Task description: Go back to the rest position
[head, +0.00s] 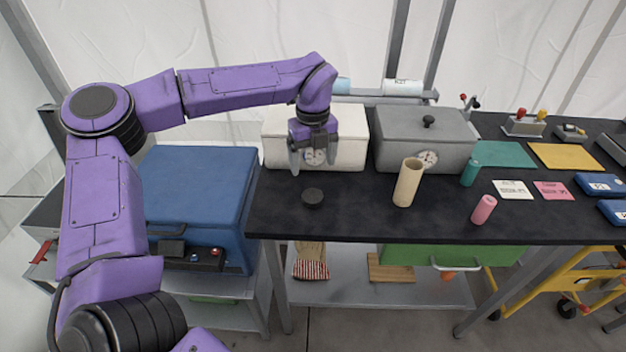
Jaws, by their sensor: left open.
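My left gripper (314,158) is at the end of the purple arm that comes in from the left. It hangs over the black table (350,222), in front of the white box (348,125). Its fingers are apart with nothing held between them; a round dial on the white box shows behind them. A small dark round knob-like piece (312,197) lies on the table below the gripper, apart from it. My right gripper is not in the picture.
A grey lidded box (425,145) stands right of the white box. A blue cooler (195,190) is at the left. Coloured mats lie at the right.

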